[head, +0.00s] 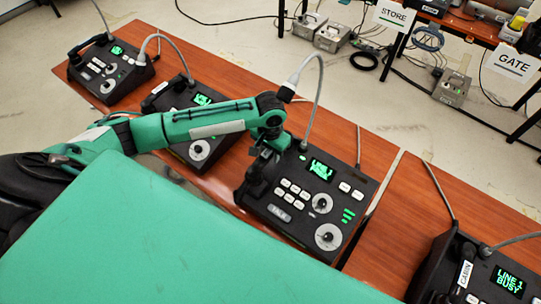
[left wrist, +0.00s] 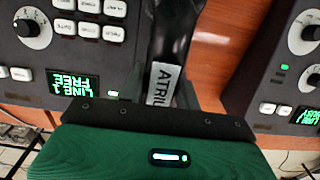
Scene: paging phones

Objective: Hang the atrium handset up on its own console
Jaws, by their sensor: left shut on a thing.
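My left gripper (head: 264,160) is at the left edge of the middle console, pointing down. It is shut on a black handset, the atrium handset (left wrist: 178,30), whose white label starting "ATRIU" shows in the left wrist view. The middle console (head: 318,188) has a green screen, which reads "LINE 1 FREE" in the left wrist view (left wrist: 75,88). The handset lies along that console's side, where the cradle is; I cannot tell whether it is seated or just above. Its lower part is hidden by the gripper. My right gripper is not in view.
Another console (head: 196,150) stands left, partly behind my left arm. A further console (head: 108,75) is at the far left, and one marked "CABIN" (head: 480,275) is at the right. Grey cords arch above them. A seam crosses the wooden table (head: 405,200).

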